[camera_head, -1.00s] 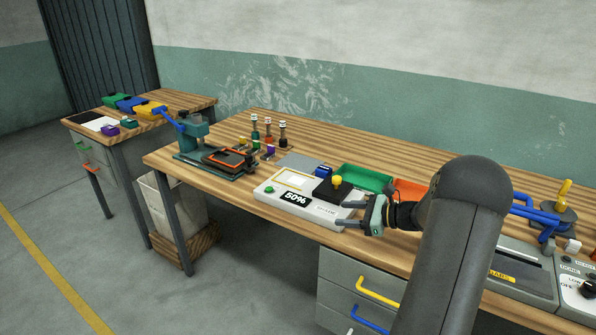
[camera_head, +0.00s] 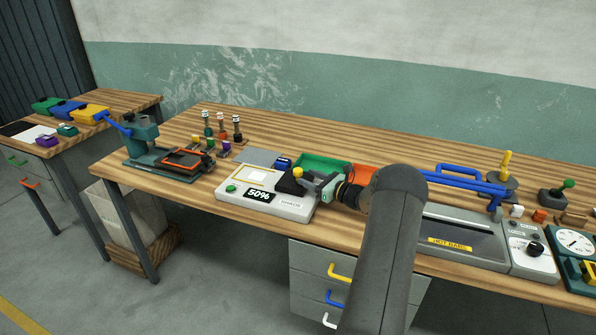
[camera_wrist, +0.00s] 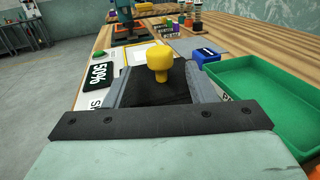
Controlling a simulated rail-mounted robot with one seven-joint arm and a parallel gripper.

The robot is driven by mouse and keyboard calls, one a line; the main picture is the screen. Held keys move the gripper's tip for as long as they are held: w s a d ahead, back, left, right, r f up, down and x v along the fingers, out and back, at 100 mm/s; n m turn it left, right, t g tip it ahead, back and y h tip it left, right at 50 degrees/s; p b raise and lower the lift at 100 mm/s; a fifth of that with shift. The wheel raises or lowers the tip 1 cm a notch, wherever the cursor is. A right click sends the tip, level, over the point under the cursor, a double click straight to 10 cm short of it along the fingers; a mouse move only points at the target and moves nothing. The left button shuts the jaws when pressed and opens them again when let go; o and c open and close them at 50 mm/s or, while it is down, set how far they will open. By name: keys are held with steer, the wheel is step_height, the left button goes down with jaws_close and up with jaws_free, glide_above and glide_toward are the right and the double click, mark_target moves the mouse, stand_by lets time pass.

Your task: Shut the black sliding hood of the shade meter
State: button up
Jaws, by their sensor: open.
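The shade meter (camera_head: 232,199) is a pale box on the bench with a 50% display and a green button. Its black sliding hood (camera_head: 287,186) sits on the right of its top, with the yellow-framed window uncovered to the left. A yellow knob (camera_wrist: 160,60) stands up from the hood; it also shows in the head view (camera_head: 297,172). My gripper (camera_wrist: 160,72) is open, with one finger on each side of the hood and knob. I cannot tell whether the fingers touch them. My gripper in the head view (camera_head: 308,183) partly hides the hood.
A green tray (camera_wrist: 255,88) lies close to the right of my gripper in the wrist view, with a blue block (camera_wrist: 206,55) near it. An orange tray (camera_head: 358,172) is behind my wrist. A teal press (camera_head: 145,140) and several bottles (camera_head: 222,127) stand beyond the meter's left.

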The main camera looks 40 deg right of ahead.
mark_target(298, 173)
steer(key=p+x, duration=0.1)
steer(key=x, duration=0.4)
steer(key=shift+w, duration=0.2)
